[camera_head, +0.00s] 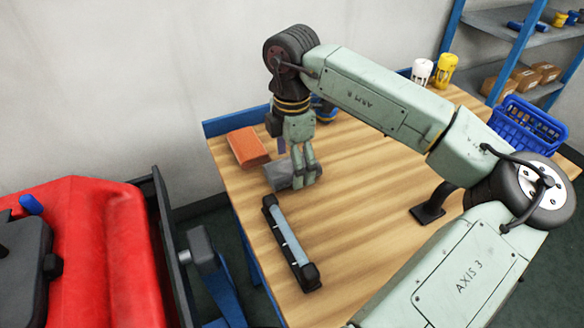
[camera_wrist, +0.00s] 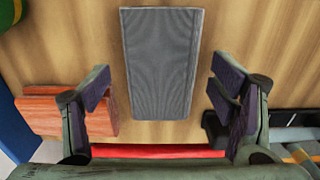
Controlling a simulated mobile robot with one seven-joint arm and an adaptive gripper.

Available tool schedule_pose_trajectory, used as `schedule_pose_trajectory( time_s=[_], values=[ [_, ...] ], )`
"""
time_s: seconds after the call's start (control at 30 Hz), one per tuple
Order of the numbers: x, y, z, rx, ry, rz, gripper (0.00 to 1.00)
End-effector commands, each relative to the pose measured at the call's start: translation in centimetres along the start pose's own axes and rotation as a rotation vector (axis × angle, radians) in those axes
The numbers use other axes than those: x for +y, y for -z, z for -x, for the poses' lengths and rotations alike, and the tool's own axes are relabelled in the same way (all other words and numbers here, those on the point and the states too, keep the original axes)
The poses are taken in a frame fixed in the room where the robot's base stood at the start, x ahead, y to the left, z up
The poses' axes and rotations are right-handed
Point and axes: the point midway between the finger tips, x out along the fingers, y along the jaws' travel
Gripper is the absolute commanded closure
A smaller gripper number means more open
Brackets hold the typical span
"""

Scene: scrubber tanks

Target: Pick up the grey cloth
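The grey cloth (camera_head: 279,176) lies flat on the wooden table, partly hidden behind my gripper in the head view. In the wrist view the grey cloth (camera_wrist: 160,60) is a plain rectangle, upper middle, with bare wood around it. My gripper (camera_head: 304,178) points down over the cloth. In the wrist view my gripper (camera_wrist: 162,92) is open and empty, its dark finger pads on either side of the cloth's line with a gap to each. I cannot tell the exact height of the fingertips above the table.
An orange-red block (camera_head: 248,147) lies left of the cloth. A dark bar with a pale blue strip (camera_head: 289,243) lies in front. White (camera_head: 422,71) and yellow (camera_head: 445,69) containers stand at the back. A blue basket (camera_head: 527,126) is far right. The table's middle is bare.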

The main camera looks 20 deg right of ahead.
Motion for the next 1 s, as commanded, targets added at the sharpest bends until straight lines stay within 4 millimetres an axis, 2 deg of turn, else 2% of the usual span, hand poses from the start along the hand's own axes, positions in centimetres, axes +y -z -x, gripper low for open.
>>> schedule_pose_trajectory(
  time_s=[0.07, 0.6, 1.0],
  values=[
    [0.0, -0.01, 0.02, 0.0, 0.0, 0.0, 0.3],
    [0.0, 0.0, 0.04, 0.0, 0.0, 0.0, 0.66],
    [0.03, -0.04, 0.7, -0.001, -0.001, -0.001, 0.66]
  ],
)
